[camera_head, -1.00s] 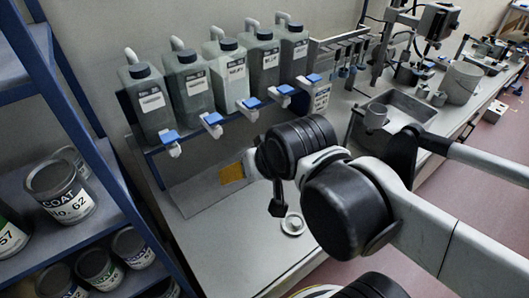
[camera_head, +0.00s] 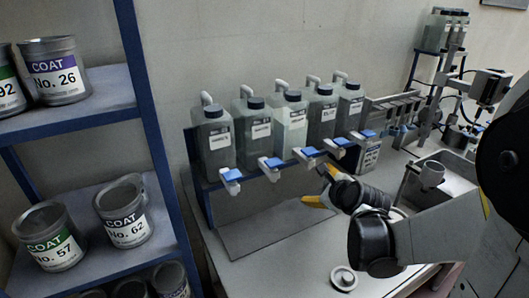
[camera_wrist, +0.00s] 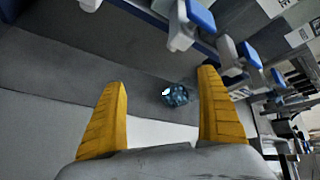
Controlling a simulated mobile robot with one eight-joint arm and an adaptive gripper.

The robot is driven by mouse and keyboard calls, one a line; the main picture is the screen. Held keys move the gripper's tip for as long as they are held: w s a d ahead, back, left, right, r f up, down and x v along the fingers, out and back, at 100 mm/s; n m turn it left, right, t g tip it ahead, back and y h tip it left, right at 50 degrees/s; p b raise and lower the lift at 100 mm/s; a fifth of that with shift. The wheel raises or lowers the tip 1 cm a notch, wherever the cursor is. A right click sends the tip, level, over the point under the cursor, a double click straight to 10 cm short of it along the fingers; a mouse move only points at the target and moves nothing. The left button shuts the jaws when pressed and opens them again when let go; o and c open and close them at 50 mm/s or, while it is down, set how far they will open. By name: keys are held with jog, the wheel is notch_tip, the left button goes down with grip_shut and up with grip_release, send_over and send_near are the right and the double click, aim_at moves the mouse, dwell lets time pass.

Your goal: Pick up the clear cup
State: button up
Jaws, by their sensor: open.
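The clear cup (camera_wrist: 177,95) appears in the wrist view as a small, bluish, see-through round thing on the dark surface below the dispenser taps. I cannot make it out in the head view. My gripper (camera_head: 317,187) is open, with its yellow fingers spread and pointing toward the dispenser row. In the wrist view the cup shows between the fingers of my gripper (camera_wrist: 161,78), nearer the right one and beyond the tips. Nothing is held.
Several bottles (camera_head: 292,125) with blue-handled taps (camera_head: 310,152) stand in a row above the bench. A shelf (camera_head: 85,105) with paint cans (camera_head: 125,215) is at left. A metal sink (camera_head: 445,190) and a small lid (camera_head: 344,279) lie to the right and front.

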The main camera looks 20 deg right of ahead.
jog(key=d+f+m+t+h, duration=0.1)
jog(key=d+f+m+h, duration=0.3)
jog(key=d+m, duration=0.7)
jog(key=shift+y, duration=0.7)
jog(key=b+x, duration=0.1)
jog(key=x, duration=0.2)
jog(key=a+b+x, duration=0.1)
jog(key=b+x, duration=0.1)
jog(key=x, duration=0.2)
jog(key=f+b+x, duration=0.1)
jog(key=x, duration=0.3)
jog(key=shift+w+a+f+b, duration=0.1)
jog(key=shift+a+f+b, duration=0.1)
jog(key=shift+b, duration=0.1)
jog(key=shift+r, duration=0.1)
jog(key=c, duration=1.4)
jog(key=shift+r, duration=0.15)
jog(key=shift+c, duration=0.2)
